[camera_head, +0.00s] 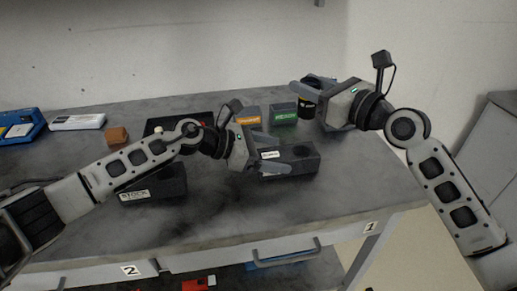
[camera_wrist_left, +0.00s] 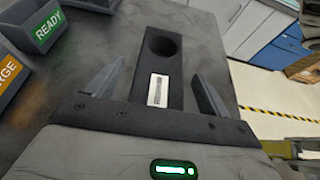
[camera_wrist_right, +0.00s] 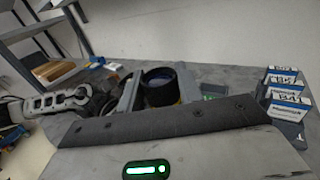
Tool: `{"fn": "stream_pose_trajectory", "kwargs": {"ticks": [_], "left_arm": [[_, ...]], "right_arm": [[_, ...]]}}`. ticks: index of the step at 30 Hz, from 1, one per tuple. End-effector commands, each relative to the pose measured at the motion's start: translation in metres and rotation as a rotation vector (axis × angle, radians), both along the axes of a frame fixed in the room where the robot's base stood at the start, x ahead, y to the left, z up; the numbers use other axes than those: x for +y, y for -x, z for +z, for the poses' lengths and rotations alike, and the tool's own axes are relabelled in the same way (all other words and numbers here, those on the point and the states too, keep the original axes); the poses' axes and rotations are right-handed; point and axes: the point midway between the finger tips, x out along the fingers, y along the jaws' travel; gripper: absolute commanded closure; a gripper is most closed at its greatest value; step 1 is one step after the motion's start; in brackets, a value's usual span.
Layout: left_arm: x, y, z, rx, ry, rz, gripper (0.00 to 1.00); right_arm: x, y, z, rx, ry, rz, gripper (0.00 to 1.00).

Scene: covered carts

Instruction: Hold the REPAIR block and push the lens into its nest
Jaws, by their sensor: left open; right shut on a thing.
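The REPAIR block (camera_head: 305,153) is a dark block with a white label, too small to read, and lies on the grey bench. In the left wrist view the block (camera_wrist_left: 172,22) shows a round, empty hole, the nest. My left gripper (camera_head: 286,154) is open, its fingers on either side of the block and apart from it. My right gripper (camera_head: 303,89) is shut on the lens (camera_head: 307,106), a black cylinder with a yellow band. It holds the lens behind and above the block. The lens also shows between the fingers in the right wrist view (camera_wrist_right: 160,90).
A green-labelled READY bin (camera_head: 284,112) and an orange-labelled bin (camera_head: 248,115) stand behind the block. A dark STOCK holder (camera_head: 155,188) sits front left. A blue case (camera_head: 22,127) is far left. The bench front by label 1 is clear.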

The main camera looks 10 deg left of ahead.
Motion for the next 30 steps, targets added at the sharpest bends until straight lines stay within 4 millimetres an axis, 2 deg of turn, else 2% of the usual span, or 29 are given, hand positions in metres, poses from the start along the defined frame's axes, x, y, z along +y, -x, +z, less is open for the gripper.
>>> {"fn": "stream_pose_trajectory", "kwargs": {"ticks": [9, 10, 15, 22, 26, 30], "left_arm": [[-0.003, -0.001, -0.001, -0.001, 0.0, 0.001, 0.2], [-0.003, -0.001, -0.001, -0.001, 0.0, 0.001, 0.23], [-0.003, -0.001, -0.001, 0.0, 0.0, 0.001, 0.69], [-0.003, -0.001, -0.001, 0.0, 0.0, 0.001, 0.69], [-0.003, -0.001, -0.001, 0.0, 0.0, 0.001, 0.69], [-0.003, -0.001, -0.001, 0.0, 0.0, 0.001, 0.69]], "right_arm": [[0.0, 0.0, 0.001, -0.001, -0.002, 0.0, 0.91], [0.0, 0.0, 0.001, -0.001, -0.002, 0.0, 0.91], [0.0, 0.0, 0.001, -0.001, -0.002, 0.0, 0.91], [-0.001, -0.003, -0.004, 0.004, -0.002, 0.011, 0.91], [-0.002, -0.009, -0.016, 0.006, -0.007, 0.056, 0.91], [-0.001, -0.013, -0.029, 0.008, -0.009, 0.172, 0.91]]}}
